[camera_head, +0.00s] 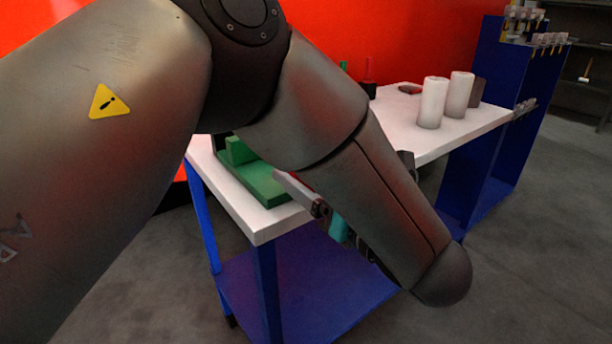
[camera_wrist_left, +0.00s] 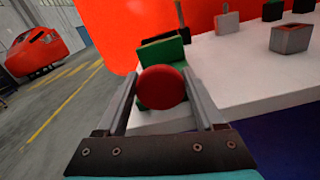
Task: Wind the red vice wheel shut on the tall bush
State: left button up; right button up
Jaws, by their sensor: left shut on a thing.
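The red vice wheel (camera_wrist_left: 162,88) sits between the two fingers of my left gripper (camera_wrist_left: 160,77) in the left wrist view, and the gripper is shut on it. The green vice (camera_wrist_left: 163,50) stands just behind the wheel; its base also shows at the near left end of the table in the head view (camera_head: 265,184). In the head view my left arm covers the wheel and part of the vice. I cannot make out the tall bush in the vice jaws. My right gripper is not in view.
The white table (camera_head: 225,184) has blue legs. Two white cylinders (camera_head: 432,102) and a darker one (camera_head: 478,93) stand at its far right. A blue rack (camera_head: 500,80) stands beyond.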

pick_arm(q)
jog(key=m, duration=0.5)
jog(key=shift+d+f, duration=0.1)
jog(key=o, duration=1.3)
jog(key=shift+o, duration=0.2)
